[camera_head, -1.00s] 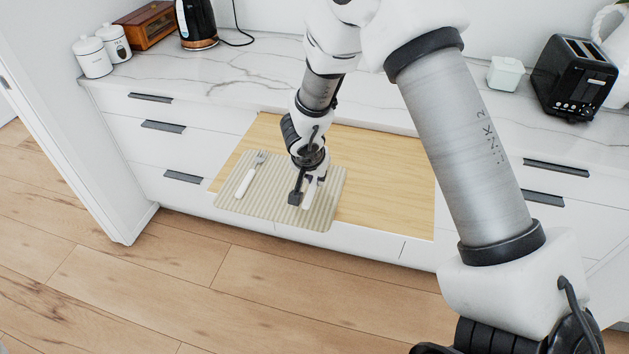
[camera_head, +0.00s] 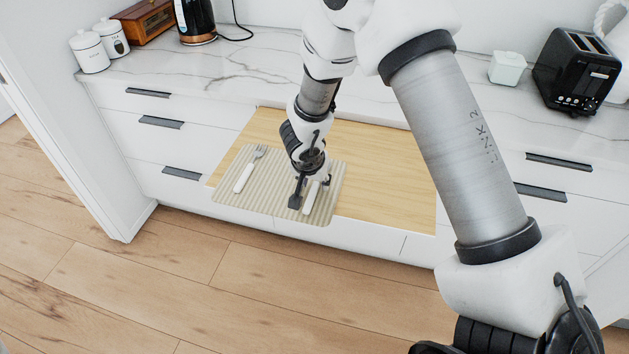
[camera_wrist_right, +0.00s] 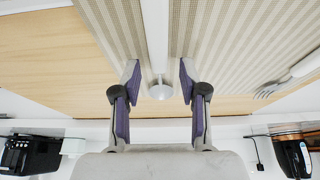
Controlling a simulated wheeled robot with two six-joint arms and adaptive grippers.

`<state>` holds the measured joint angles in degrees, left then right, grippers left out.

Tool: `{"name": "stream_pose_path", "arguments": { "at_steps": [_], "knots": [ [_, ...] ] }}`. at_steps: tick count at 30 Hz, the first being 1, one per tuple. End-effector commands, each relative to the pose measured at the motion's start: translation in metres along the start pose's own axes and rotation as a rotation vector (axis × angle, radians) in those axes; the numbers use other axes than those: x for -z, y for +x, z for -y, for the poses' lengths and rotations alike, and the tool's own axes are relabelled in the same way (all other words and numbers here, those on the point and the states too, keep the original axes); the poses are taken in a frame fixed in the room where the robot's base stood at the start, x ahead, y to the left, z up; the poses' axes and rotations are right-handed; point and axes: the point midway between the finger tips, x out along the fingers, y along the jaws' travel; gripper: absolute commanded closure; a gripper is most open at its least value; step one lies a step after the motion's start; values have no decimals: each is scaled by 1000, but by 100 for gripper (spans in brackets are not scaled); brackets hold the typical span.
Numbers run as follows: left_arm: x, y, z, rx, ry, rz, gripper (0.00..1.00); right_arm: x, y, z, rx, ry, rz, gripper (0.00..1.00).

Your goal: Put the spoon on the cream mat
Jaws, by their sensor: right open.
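The spoon lies on the ribbed cream mat (camera_head: 271,182), its white handle (camera_head: 310,198) near the mat's right side. In the right wrist view, its handle (camera_wrist_right: 156,35) runs between my fingers and its silver bowl (camera_wrist_right: 161,91) is near the mat's edge. My right gripper (camera_head: 311,191) is open around the spoon, low over the mat. In the wrist view, the fingers of the right gripper (camera_wrist_right: 159,72) stand apart with a gap on each side of the spoon. My left gripper is not in view.
A fork (camera_head: 249,170) with a white handle lies on the mat's left part. The mat rests on a wooden surface (camera_head: 385,185), clear on the right. Behind is a marble counter (camera_head: 255,75) with canisters, a kettle, a wooden box and a black toaster (camera_head: 577,73).

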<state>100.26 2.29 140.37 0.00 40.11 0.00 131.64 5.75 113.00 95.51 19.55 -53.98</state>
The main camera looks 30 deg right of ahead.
Motion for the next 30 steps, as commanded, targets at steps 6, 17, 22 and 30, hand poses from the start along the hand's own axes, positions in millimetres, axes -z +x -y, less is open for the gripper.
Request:
{"name": "stream_pose_path", "arguments": {
  "at_steps": [6,17,22,30],
  "knots": [
    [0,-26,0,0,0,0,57,4,-56,0,1,-1,-4,57],
    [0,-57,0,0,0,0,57,1,-117,0,0,-1,0,57],
    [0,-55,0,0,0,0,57,0,-116,0,-1,0,0,57],
    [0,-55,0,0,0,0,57,0,-116,0,0,0,0,57]
  ]
}}
